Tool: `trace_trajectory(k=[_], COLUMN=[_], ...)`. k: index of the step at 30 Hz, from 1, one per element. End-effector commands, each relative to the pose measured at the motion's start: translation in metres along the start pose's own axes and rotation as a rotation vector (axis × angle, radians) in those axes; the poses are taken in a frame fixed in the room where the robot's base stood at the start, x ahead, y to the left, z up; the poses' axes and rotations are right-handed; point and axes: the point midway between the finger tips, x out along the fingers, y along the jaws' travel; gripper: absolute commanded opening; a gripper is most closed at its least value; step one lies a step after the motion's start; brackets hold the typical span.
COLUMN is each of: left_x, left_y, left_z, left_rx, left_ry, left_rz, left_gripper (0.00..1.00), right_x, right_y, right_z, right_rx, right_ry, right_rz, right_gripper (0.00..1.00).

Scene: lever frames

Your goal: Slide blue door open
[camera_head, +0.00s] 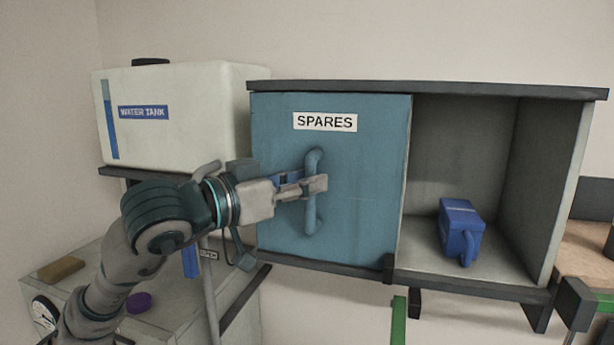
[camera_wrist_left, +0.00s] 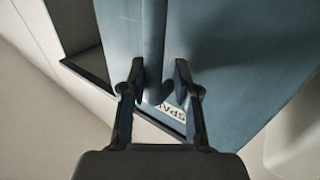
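The blue sliding door (camera_head: 360,190), labelled SPARES, covers the left half of a grey cabinet. Its vertical bar handle (camera_head: 312,218) is the same blue. My left gripper (camera_head: 318,184) is at the middle of the handle. In the left wrist view the handle (camera_wrist_left: 153,45) runs between the two fingers (camera_wrist_left: 160,75); the fingers stand apart, with a gap on the right side of the bar. Whether the left finger touches the bar I cannot tell. The door also shows in the left wrist view (camera_wrist_left: 230,55). My right gripper is not in view.
The cabinet's right half is open, with a blue object with a handle (camera_head: 460,228) inside. A white water tank (camera_head: 190,135) stands to the left on a shelf. Below it, a grey unit holds a gauge (camera_head: 44,312), a purple knob (camera_head: 138,302) and a tan block (camera_head: 60,269).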

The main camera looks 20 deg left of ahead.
Motion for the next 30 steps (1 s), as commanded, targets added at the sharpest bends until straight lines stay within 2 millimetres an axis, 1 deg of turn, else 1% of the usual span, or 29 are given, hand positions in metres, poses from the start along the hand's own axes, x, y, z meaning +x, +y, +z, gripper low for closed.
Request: trace_trajectory(k=[3, 10, 11, 12, 14, 15, 22, 25, 29, 30], left_x=[0.006, 0.008, 0.008, 0.007, 0.007, 0.006, 0.006, 0.008, 0.017, 0.022], left_y=[-0.001, 0.000, 0.000, 0.000, -0.001, -0.001, 0.000, 0.004, 0.019, 0.026], left_z=[0.000, 0.001, 0.001, 0.001, 0.001, 0.001, 0.000, 0.000, -0.001, 0.000], left_rx=[-0.001, 0.000, 0.000, 0.000, -0.001, -0.001, 0.000, 0.001, 0.003, 0.003], left_ry=[-0.001, -0.002, -0.001, -0.001, -0.001, -0.001, 0.000, 0.000, 0.000, -0.001], left_rz=[-0.002, -0.002, -0.002, -0.002, -0.002, -0.002, -0.001, -0.001, 0.003, 0.004], left_gripper=[0.29, 0.29, 0.26, 0.16, 0.01, 0.00, 0.00, 0.00, 0.00, 0.00], right_x=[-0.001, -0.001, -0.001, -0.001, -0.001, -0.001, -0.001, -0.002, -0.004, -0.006], right_y=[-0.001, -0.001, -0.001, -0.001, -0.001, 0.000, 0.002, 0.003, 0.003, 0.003], right_z=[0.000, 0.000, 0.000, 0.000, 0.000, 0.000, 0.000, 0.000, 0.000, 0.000], right_rx=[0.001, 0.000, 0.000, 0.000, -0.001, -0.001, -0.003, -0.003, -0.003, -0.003], right_ry=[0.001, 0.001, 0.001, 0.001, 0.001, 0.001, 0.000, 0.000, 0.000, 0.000], right_rz=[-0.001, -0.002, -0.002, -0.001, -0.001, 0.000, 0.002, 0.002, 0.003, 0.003], right_gripper=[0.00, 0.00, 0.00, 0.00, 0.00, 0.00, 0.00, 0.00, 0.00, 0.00])
